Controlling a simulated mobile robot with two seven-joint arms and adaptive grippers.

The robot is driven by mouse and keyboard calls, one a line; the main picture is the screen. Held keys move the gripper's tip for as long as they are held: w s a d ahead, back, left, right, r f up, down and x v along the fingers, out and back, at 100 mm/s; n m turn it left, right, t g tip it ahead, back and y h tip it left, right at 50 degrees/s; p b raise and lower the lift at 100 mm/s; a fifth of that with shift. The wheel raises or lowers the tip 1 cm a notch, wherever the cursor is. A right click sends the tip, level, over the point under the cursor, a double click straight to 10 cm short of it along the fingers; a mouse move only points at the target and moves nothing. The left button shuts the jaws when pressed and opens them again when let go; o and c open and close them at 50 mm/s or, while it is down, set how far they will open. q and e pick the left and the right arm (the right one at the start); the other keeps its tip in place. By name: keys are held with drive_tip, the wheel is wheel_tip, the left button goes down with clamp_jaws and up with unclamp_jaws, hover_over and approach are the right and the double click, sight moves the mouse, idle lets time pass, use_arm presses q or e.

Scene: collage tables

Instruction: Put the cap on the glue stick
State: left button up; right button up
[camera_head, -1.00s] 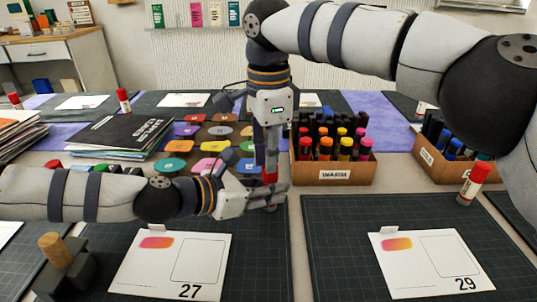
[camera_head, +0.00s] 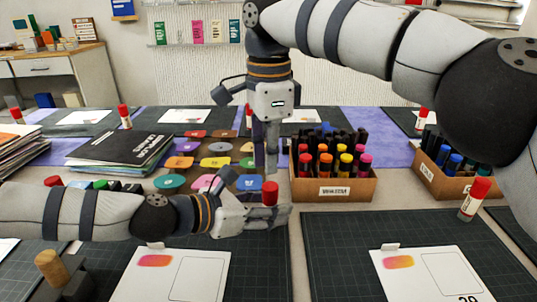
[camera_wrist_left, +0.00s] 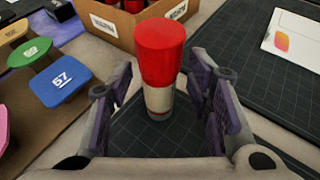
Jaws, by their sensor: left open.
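The glue stick (camera_wrist_left: 159,101) stands upright, white body below, with the red cap (camera_wrist_left: 162,50) on its top end. The cap also shows in the head view (camera_head: 270,193); the body there is mostly hidden by my left gripper. My left gripper (camera_head: 272,217) is open, with one finger on each side of the stick in the left wrist view (camera_wrist_left: 160,108) and gaps beside the body. My right gripper (camera_head: 266,168) points down just above the cap, apart from it. Its fingers are seen edge-on, so their opening is unclear.
A cardboard box of markers (camera_head: 333,190) stands just right of the stick, another (camera_head: 452,179) farther right. Colored numbered discs (camera_head: 212,162) lie behind my left gripper. Another glue stick (camera_head: 474,200) stands at right. White cards (camera_head: 425,275) lie on the front mats.

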sight(268, 187)
use_arm(q)
drive_tip(key=v, duration=1.1)
drive_tip(key=shift+s+a+r, duration=0.2)
drive_tip(key=shift+a, duration=0.05)
use_arm(e)
drive_tip(key=shift+f, duration=0.15)
use_arm(q)
drive_tip(key=shift+f, duration=0.3)
use_arm(e)
drive_tip(key=shift+f, duration=2)
drive_tip(key=shift+r, duration=0.1)
wheel_tip(268, 187, up, 6)
drive_tip(key=shift+p, duration=0.4)
use_arm(q)
wheel_tip(268, 187, up, 3)
drive_tip(key=shift+f, duration=0.2)
drive_tip(key=shift+f, duration=0.1)
